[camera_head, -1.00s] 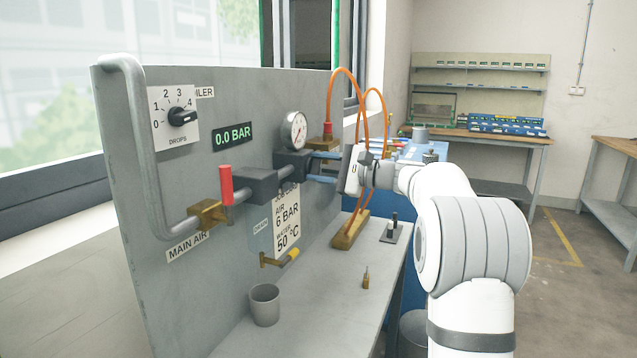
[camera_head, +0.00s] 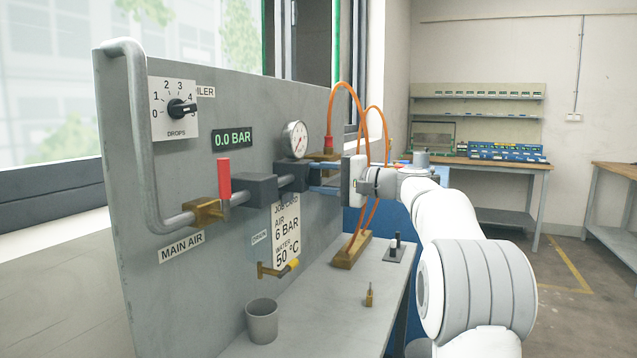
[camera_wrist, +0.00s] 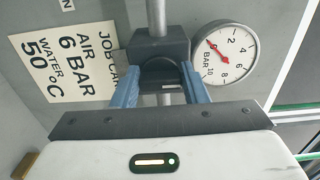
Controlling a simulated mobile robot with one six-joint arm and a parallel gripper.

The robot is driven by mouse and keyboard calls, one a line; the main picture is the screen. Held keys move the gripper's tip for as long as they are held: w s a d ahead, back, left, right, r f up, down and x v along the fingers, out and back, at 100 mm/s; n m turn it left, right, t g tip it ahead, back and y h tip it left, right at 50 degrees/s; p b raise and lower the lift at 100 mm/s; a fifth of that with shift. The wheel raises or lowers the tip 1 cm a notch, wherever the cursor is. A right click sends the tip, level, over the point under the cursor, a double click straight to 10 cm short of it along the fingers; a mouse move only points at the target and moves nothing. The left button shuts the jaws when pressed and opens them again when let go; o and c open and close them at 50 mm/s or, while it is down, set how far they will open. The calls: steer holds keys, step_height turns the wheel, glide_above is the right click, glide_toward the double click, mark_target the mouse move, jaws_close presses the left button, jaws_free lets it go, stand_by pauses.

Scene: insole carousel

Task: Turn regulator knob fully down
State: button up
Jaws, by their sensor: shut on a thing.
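The regulator (camera_head: 294,172) is a dark block on the pipe run of the grey panel. In the wrist view its dark round knob (camera_wrist: 160,74) sits between my two blue fingers. My gripper (camera_wrist: 160,88) is shut on the knob from the right-hand end; it also shows in the head view (camera_head: 325,180). The gripper hides part of the knob. The round gauge (camera_head: 295,140) is above the regulator. In the wrist view the gauge (camera_wrist: 224,56) has its red needle at the low end of the scale.
The red-handled main air valve (camera_head: 224,178) is left of the regulator. A job card (camera_head: 286,232) reads 6 BAR and 50 °C. Orange hoses (camera_head: 358,110) loop close behind my gripper. A grey cup (camera_head: 262,320) and a small brass piece (camera_head: 369,296) stand on the bench.

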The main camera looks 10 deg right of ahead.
steer(key=shift+d+r, duration=0.1)
steer(key=o, duration=0.8)
steer(key=shift+w, duration=0.1)
steer(key=shift+c, duration=0.2)
steer(key=shift+o, duration=1.1)
steer(key=v, duration=0.7)
steer(key=shift+s+d+p, duration=0.25)
steer(key=shift+d+p, duration=0.1)
steer(key=shift+p, duration=0.05)
